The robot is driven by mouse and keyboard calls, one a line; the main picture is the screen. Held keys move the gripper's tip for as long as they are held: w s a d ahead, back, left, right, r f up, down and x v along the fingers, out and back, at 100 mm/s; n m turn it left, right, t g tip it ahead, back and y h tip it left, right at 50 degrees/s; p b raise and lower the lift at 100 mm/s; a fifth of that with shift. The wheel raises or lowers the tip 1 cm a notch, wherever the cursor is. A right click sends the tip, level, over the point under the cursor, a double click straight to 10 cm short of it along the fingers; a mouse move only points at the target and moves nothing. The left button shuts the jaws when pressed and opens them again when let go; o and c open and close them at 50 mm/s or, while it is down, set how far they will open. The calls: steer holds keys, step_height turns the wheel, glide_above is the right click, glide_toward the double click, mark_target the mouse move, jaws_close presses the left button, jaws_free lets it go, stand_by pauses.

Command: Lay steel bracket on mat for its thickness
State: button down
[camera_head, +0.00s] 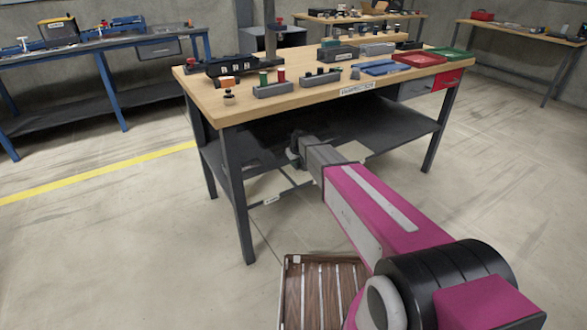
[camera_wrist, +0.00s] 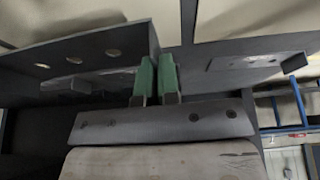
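In the wrist view, a dark grey steel bracket (camera_wrist: 85,52) with several round holes in its face extends left from my gripper (camera_wrist: 157,82). Its right edge runs in between the two green finger pads, which are close together on it. The pads hide part of that edge. In the head view, my gripper (camera_head: 296,150) is small and dark under the near wooden table, above its lower shelf. The bracket cannot be made out there. I cannot identify the mat for certain.
The table (camera_head: 215,100) above my gripper carries blocks, a blue tray (camera_head: 382,68) and red and green trays. In the wrist view, a flat grey plate (camera_wrist: 258,62) lies right of the fingers. A slatted wooden pallet (camera_head: 318,290) is on the floor.

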steer(key=shift+f, duration=1.95)
steer(key=shift+f, duration=0.2)
steer(key=c, duration=1.3)
jaws_free()
steer(key=shift+c, duration=0.2)
steer(key=v, duration=1.2)
steer(key=s+d+m+g, duration=0.1)
steer(key=s+d+m, duration=0.1)
steer(key=s+d, duration=0.5)
steer(key=s+d+m+g+h, duration=0.1)
steer(key=s+d+m, duration=0.1)
steer(key=s+d, duration=0.5)
steer(key=s+d+m+g+h, duration=0.1)
steer(key=s+d, duration=0.6)
steer(key=s, duration=0.9)
steer(key=shift+f+m+g, duration=0.2)
steer(key=shift+m+g, duration=0.2)
steer(key=shift+m, duration=0.5)
